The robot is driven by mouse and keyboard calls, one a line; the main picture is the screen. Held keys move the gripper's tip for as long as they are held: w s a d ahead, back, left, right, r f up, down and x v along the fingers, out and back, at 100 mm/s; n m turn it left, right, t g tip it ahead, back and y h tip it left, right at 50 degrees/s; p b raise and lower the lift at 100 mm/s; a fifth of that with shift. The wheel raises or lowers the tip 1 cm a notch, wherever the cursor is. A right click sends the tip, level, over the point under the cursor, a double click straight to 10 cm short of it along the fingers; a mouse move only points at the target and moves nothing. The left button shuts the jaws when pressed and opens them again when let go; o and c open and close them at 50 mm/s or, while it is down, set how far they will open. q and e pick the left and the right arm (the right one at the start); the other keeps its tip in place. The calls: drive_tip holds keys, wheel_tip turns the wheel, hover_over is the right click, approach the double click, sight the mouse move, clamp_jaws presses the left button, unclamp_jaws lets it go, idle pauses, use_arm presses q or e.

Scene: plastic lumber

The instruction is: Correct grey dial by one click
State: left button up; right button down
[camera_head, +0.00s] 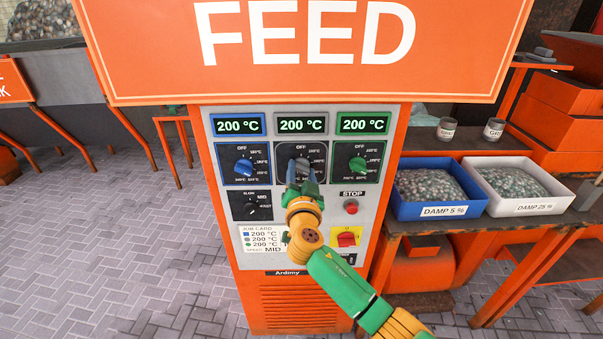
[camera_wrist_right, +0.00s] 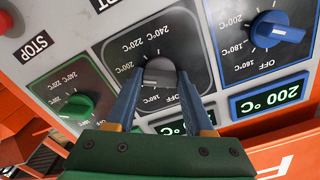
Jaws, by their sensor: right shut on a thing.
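The grey dial (camera_wrist_right: 160,74) is the middle of three dials on the control panel, and it also shows in the head view (camera_head: 301,163), partly covered by my gripper. My right gripper (camera_head: 300,184) reaches up to it from below. In the wrist view the two fingers (camera_wrist_right: 160,90) stand on either side of the grey knob, shut on it. The display above the grey dial (camera_head: 302,125) reads 200 °C. The job card (camera_head: 262,243) lists 200 °C for blue, grey and green, and speed MID. My left gripper is not in view.
A blue dial (camera_head: 244,167) and a green dial (camera_head: 358,164) flank the grey one. Below are a black speed dial (camera_head: 251,207), a red stop button (camera_head: 351,207) and a red switch on yellow (camera_head: 347,239). Bins of flakes stand right. An orange FEED sign (camera_head: 305,45) hangs above.

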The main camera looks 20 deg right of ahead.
drive_tip(key=shift+f, duration=0.15)
drive_tip(key=shift+f+n+b, duration=0.15)
drive_tip(key=shift+n+b, duration=0.9)
drive_tip(key=shift+n, duration=2.65)
drive_tip(key=shift+c, duration=1.4)
unclamp_jaws()
drive_tip(key=shift+s, duration=0.15)
drive_tip(key=shift+r, duration=0.2)
